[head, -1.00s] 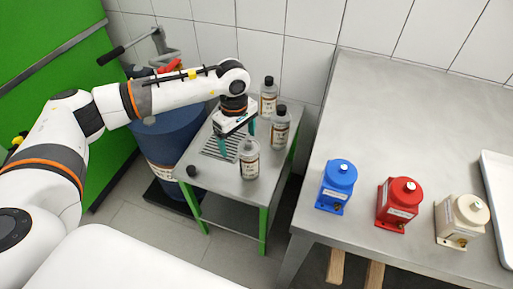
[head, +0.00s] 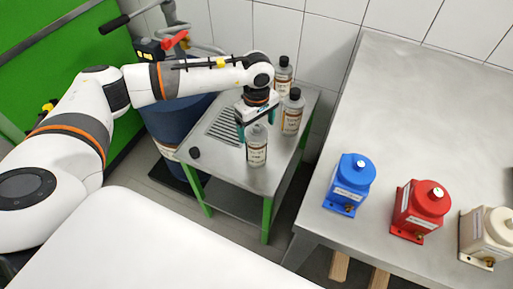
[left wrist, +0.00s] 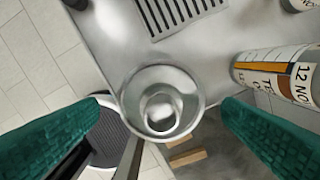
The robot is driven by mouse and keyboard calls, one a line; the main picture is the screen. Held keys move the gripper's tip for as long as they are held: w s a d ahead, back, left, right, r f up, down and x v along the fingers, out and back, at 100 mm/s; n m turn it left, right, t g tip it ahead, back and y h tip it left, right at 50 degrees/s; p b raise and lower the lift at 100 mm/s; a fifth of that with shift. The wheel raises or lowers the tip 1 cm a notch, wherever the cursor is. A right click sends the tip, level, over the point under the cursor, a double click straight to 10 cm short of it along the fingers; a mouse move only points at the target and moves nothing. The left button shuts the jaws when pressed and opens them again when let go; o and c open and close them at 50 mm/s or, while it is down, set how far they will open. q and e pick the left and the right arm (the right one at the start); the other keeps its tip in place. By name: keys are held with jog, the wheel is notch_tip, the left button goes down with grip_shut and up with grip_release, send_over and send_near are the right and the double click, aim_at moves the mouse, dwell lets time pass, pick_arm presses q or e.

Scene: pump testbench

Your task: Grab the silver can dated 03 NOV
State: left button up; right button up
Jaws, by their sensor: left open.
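A silver can without a cap (head: 257,150) stands upright near the front of the small steel table. In the left wrist view its round top and open neck (left wrist: 160,108) lie between my teal fingers. My left gripper (head: 256,121) is open just above this can, pointing down, with a finger on either side of its top. Two more silver cans with black caps stand behind it, one in the middle (head: 292,112) and one at the back (head: 283,77). A label in the left wrist view (left wrist: 295,76) begins "12 NO". The near can's date is not readable. My right gripper is out of view.
A loose black cap (head: 195,153) lies at the small table's (head: 226,168) left edge, near a drain grate (head: 222,126). A blue drum (head: 172,125) stands left. Blue (head: 350,183), red (head: 420,208) and cream (head: 487,235) units stand on the right-hand bench (head: 400,110).

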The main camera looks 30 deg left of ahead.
aim_at(257, 133)
pick_arm(q)
notch_tip(257, 133, down, 4)
jog(key=shift+w+f+b, duration=0.15)
jog(key=shift+f+b, duration=0.1)
jog(key=shift+b, duration=0.75)
jog(key=shift+r, duration=0.1)
jog(key=shift+r, duration=0.1)
jog(key=c, duration=1.9)
